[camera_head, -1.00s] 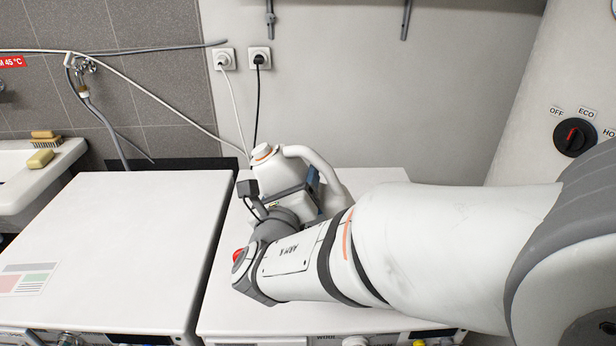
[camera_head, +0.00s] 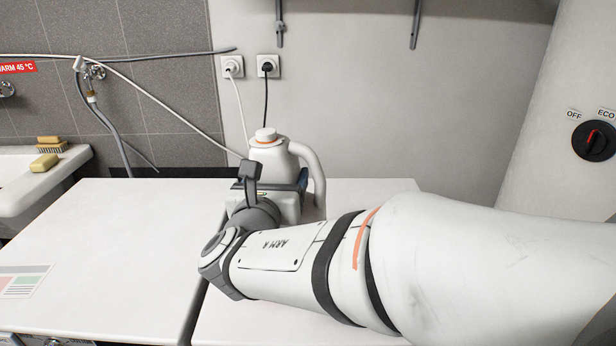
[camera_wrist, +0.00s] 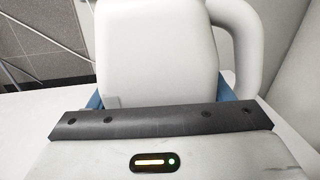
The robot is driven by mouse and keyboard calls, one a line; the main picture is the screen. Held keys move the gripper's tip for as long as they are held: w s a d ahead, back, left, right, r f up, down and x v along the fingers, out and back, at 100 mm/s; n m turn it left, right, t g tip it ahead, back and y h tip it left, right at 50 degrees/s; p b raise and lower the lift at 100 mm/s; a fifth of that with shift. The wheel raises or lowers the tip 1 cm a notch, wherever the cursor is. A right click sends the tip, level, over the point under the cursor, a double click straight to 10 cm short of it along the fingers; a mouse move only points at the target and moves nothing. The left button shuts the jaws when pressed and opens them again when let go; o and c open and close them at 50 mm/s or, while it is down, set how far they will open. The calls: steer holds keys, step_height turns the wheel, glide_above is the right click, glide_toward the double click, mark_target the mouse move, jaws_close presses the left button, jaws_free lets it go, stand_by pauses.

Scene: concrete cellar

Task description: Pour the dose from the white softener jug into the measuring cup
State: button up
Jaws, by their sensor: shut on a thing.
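The white softener jug (camera_head: 270,158) stands close to upright above the right-hand white machine top, with its cap at the top and its handle on the right. In the wrist view the jug's white body (camera_wrist: 158,55) fills the middle, with the handle at its right. My gripper (camera_head: 301,186) is shut on the jug's body; blue finger parts show on both sides of it in the wrist view (camera_wrist: 160,100). My wrist and arm hide the jug's lower part, so I cannot tell whether its base touches the top. The measuring cup is not visible in either view.
Two white machine tops stand side by side; the left one (camera_head: 95,240) is mostly clear, with a printed label at its left. A sink (camera_head: 30,185) with soap and a brush is at far left. Wall sockets and cables are behind; a dial (camera_head: 594,141) is at right.

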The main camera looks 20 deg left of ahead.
steer(key=shift+a+m, duration=0.25)
steer(key=shift+m, duration=0.05)
steer(key=shift+r, duration=0.15)
steer(key=shift+r+p, duration=1.5)
steer(key=shift+r, duration=0.4)
